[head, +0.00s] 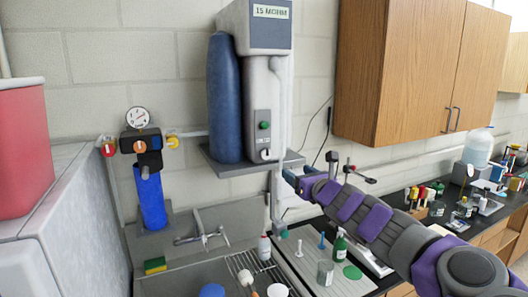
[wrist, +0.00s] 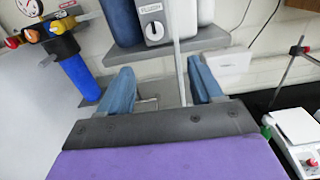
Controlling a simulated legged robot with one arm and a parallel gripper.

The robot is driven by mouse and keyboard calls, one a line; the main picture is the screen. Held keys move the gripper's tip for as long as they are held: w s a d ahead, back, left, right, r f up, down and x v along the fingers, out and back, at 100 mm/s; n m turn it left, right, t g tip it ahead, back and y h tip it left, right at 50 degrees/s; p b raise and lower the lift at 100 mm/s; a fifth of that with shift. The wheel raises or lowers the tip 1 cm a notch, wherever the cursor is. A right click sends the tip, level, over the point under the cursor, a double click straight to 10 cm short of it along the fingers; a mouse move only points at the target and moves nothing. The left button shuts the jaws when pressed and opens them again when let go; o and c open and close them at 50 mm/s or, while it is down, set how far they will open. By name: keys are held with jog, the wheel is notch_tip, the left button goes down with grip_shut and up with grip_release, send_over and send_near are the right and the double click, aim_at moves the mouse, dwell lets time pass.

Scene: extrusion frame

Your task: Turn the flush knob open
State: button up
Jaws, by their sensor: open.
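The flush knob (wrist: 154,31) is a round white dial with a pointer, on a grey panel under a "FLUSH" label in the wrist view. In the head view the knob (head: 265,154) sits low on the front of the tall grey IS machine (head: 263,88), below a green button. My gripper (wrist: 160,78) is open and empty, its two blue fingers spread apart below the knob in the wrist view. In the head view my gripper (head: 291,178) is just right of and below the machine's shelf. The fingers look apart from the knob. Part of the fingers is hard to make out there.
A dark blue cylinder (head: 225,98) stands left of the machine on a grey shelf (head: 222,168). A blue filter with gauge (head: 150,195) hangs at left. A wooden cabinet (head: 405,65) is at upper right. Bottles and a drying rack (head: 245,265) stand below.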

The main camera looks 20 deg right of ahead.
send_near(267, 154)
jog(key=w+p, duration=0.2)
jog(key=w, duration=0.4)
jog(key=shift+w+p, duration=0.1)
jog(key=shift+p, duration=0.25)
jog(key=shift+w+f, duration=0.1)
jog(key=shift+w, duration=0.55)
jog(key=shift+w+p, duration=0.3)
jog(key=shift+w, duration=0.15)
jog(key=shift+c, duration=0.4)
jog(key=c, duration=0.9)
